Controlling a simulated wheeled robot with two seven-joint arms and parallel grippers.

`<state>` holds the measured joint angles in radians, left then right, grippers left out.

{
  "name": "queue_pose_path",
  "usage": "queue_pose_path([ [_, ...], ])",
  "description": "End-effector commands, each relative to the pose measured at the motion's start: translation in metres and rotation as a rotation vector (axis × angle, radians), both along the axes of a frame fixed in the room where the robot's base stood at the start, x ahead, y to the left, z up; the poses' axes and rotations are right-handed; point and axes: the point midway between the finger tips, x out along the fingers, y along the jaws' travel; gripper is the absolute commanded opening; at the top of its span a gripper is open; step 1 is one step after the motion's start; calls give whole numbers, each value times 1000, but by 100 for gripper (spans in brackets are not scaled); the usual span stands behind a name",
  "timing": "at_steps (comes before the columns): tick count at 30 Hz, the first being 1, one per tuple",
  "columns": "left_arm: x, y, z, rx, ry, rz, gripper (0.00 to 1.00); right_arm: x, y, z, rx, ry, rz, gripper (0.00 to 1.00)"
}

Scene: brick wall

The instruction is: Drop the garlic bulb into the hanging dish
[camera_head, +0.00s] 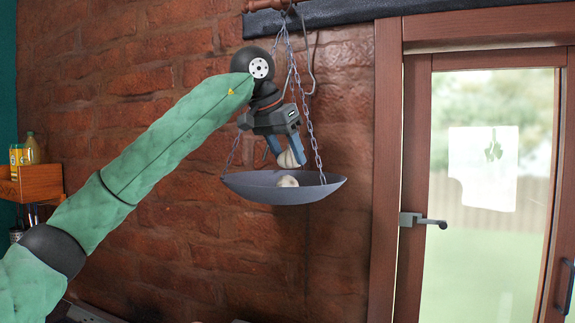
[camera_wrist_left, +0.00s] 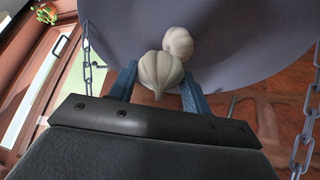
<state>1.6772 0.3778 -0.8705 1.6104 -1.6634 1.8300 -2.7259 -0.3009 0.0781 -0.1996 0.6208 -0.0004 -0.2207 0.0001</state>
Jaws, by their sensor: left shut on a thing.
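My left gripper (camera_head: 286,150) is shut on a white garlic bulb (camera_head: 289,159), held just above the hanging dish (camera_head: 250,188). The dish is a shallow dark grey bowl hung on chains against the brick wall. A second garlic bulb (camera_head: 287,181) lies in the dish, below the held one. In the left wrist view the held garlic bulb (camera_wrist_left: 158,72) sits between the blue fingers (camera_wrist_left: 158,88), and the other garlic bulb (camera_wrist_left: 179,42) shows beyond it over the dish (camera_wrist_left: 240,40). My right gripper is not in view.
Chains (camera_head: 314,137) run up from the dish on both sides of my left gripper to a hook below a dark beam (camera_head: 340,12). A wooden-framed glass door (camera_head: 387,150) stands to the right. A wooden shelf (camera_head: 38,184) with bottles is at the far left.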

Motion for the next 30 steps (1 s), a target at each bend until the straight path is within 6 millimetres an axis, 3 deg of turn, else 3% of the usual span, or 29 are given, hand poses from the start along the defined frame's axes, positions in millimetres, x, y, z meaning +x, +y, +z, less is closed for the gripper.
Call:
queue_pose_path([
  [5,-1,0,-26,-1,2,-1,23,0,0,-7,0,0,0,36],
  [27,-1,0,-40,1,2,-1,23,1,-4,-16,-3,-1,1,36],
  [28,-1,0,-39,2,3,-1,52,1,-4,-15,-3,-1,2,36],
  [30,-1,0,-39,2,3,-1,66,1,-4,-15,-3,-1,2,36],
])
